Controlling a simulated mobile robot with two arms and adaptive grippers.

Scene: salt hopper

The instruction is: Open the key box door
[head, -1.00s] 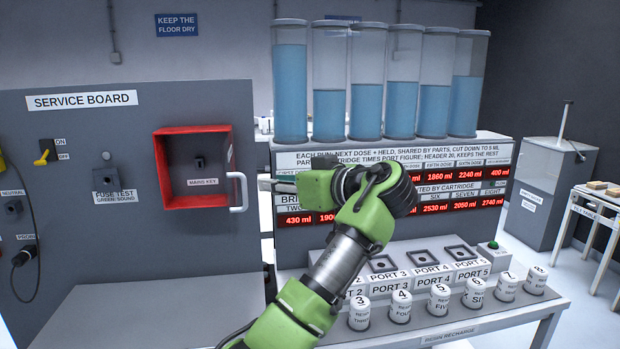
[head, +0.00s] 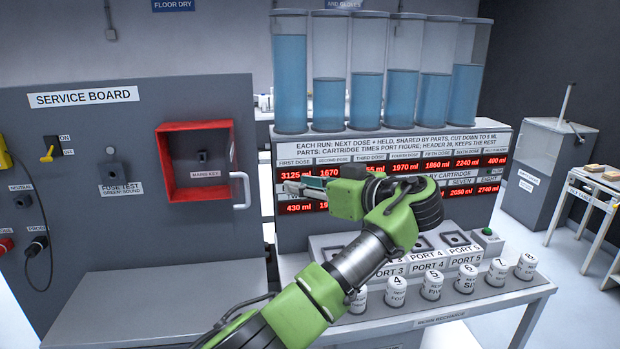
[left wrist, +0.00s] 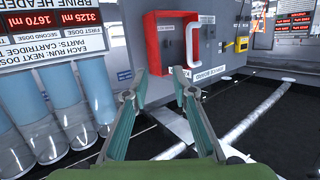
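The key box (head: 161,165) is a red-framed box on the grey service board, labelled MAINS KEY inside. A white D-shaped handle (head: 246,190) stands out at its right edge. The inside shows through the front; no swung-out door shows. The box (left wrist: 151,45) and the handle (left wrist: 194,45) also show in the left wrist view, beyond the fingers. My left gripper (head: 287,188) is right of the handle, apart from it, and points left. In the left wrist view its two fingers (left wrist: 160,76) are spread with nothing between them. My right gripper is not in view.
Tall water cylinders (head: 347,100) stand above a dose display panel (head: 400,138) behind my left arm. A row of numbered cartridges (head: 431,285) lines the bench. A grey ledge (head: 150,305) juts out below the key box. A cable (head: 42,270) hangs at left.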

